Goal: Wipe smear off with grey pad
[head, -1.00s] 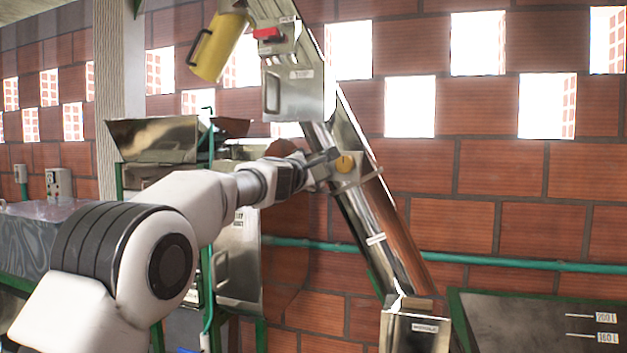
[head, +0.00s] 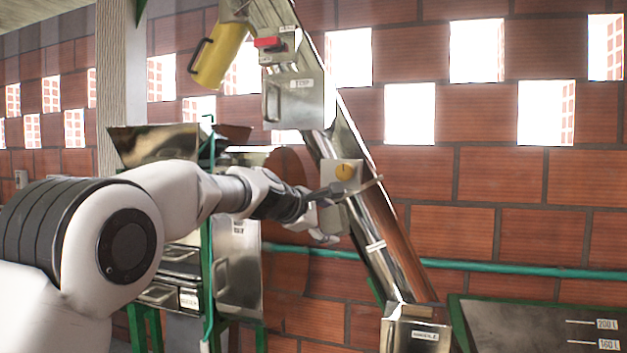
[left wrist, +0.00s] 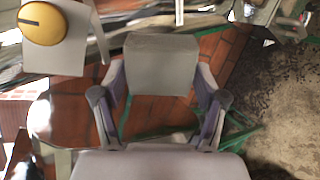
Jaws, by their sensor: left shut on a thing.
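My left gripper (head: 322,213) is in front of the slanted steel elevator tube (head: 372,228), just below the yellow knob (head: 345,171) on its pale plate. In the left wrist view my left gripper (left wrist: 160,95) is shut on the flat grey pad (left wrist: 161,62), which sticks out beyond the fingers. The yellow knob also shows there, at the upper left (left wrist: 43,23). I cannot tell whether the pad touches the tube. I cannot make out a smear on the steel. My right gripper is not in view.
A steel box with a red switch (head: 268,42) and a yellow canister (head: 217,55) sit above. A steel hopper (head: 155,146) stands at the left. A green pipe (head: 500,264) runs along the brick wall. A steel tank (head: 540,325) is at the lower right.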

